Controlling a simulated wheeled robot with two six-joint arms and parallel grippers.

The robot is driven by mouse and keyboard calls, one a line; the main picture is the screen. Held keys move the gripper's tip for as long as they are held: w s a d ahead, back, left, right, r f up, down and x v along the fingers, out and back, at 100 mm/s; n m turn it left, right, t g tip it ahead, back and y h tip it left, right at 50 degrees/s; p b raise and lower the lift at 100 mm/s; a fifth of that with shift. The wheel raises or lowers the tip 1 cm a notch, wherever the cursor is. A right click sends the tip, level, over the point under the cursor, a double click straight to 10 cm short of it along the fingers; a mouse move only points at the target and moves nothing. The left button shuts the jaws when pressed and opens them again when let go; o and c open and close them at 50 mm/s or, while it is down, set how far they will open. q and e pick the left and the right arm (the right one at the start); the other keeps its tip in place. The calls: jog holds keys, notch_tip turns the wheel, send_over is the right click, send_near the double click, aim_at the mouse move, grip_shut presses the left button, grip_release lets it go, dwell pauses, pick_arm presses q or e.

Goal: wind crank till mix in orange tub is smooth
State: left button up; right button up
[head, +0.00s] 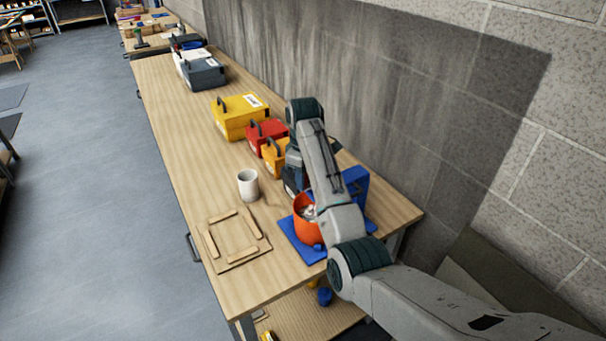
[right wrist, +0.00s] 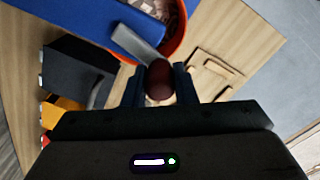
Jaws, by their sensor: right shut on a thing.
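The orange tub (head: 305,231) stands on a blue base (head: 292,238) near the table's front right end. A blue upright housing (head: 356,184) rises behind it. In the right wrist view the tub (right wrist: 174,43) holds a speckled, lumpy-looking mix (right wrist: 166,8), only partly visible. A grey crank arm (right wrist: 135,42) runs to a dark red-brown knob (right wrist: 159,84). My right gripper (right wrist: 159,72) is shut on this knob, one finger on each side. In the head view my right arm hides the crank and part of the tub. My left gripper is not in view.
A white mug (head: 248,185) and a flat wooden frame panel (head: 235,238) are left of the tub. Yellow (head: 238,118), red (head: 266,134) and orange (head: 274,155) boxes stand behind. A block wall (head: 420,100) borders the table's right side.

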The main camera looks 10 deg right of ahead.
jog(key=shift+s+f+n, duration=0.1)
jog(key=shift+s+n, duration=0.25)
jog(key=shift+n, duration=0.35)
jog(key=o, duration=1)
